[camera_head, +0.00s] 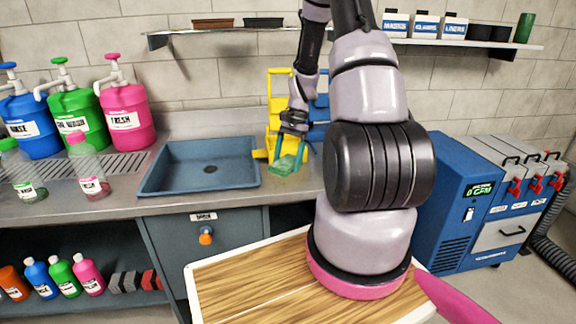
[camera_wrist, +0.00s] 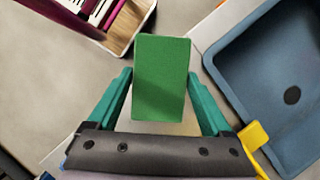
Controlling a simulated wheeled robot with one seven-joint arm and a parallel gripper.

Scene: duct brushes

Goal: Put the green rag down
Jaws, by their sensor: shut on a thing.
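The green rag (camera_wrist: 162,75) is a flat green rectangle between the two teal fingers of my gripper (camera_wrist: 162,95) in the wrist view. My gripper is shut on it. In the head view my gripper (camera_head: 287,160) hangs over the steel counter, just right of the sink, with the green rag (camera_head: 284,166) at its fingertips. The rag looks close to the counter, but I cannot tell if it touches.
The blue-grey sink (camera_head: 200,187) is just left of my gripper. A yellow rack (camera_head: 279,90) stands behind it. A blue machine (camera_head: 458,200) is at the right.

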